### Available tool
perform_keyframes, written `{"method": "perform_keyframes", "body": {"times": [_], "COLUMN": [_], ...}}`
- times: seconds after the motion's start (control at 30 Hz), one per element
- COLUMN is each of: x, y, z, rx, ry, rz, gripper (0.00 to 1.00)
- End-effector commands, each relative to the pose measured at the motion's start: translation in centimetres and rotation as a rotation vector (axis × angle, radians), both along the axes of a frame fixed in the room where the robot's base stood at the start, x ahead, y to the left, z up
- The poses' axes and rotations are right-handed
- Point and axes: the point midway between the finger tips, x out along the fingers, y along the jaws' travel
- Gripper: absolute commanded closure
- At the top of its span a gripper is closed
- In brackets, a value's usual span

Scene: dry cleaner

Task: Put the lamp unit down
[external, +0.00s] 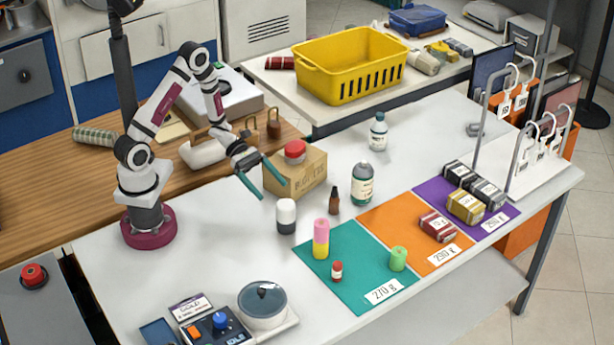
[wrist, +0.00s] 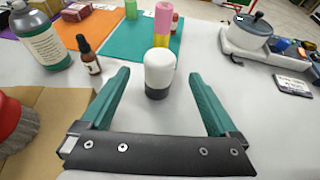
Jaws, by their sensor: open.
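A small unit with a white domed top and dark grey base, which looks like the lamp unit (external: 286,214), stands upright on the white table. In the wrist view the lamp unit (wrist: 159,70) shows just ahead of the fingertips, in line with the gap between them. My gripper (external: 273,190) is open and empty, its two teal fingers spread apart. It hangs above the table, close to the lamp unit, with no visible contact.
A cardboard box (external: 296,178) with a red-topped object is beside my gripper. A brown dropper bottle (external: 334,200) and green bottle (external: 362,186) stand to the right. Teal (external: 350,285), orange (external: 398,224) and purple (external: 436,190) mats hold items. A scale with pot (external: 262,305) is at the front.

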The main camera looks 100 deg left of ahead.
Motion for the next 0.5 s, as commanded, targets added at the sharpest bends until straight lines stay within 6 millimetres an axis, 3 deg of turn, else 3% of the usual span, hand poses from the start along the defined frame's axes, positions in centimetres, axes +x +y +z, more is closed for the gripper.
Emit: {"method": "perform_keyframes", "body": {"times": [0.17,0.27,0.37,0.43,0.5], "x": [-0.7,-0.7,-2.3,-6.0,-11.2], "y": [0.5,-0.9,-7.0,-12.4,-15.6], "z": [0.4,1.2,4.7,7.3,8.9], "rx": [0.001,0.040,0.221,0.422,0.642], "ry": [-0.001,-0.017,-0.106,-0.215,-0.342], "rz": [0.000,-0.078,-0.437,-0.844,-1.282], "gripper": [0.05,0.05,0.05,0.05,0.05]}}
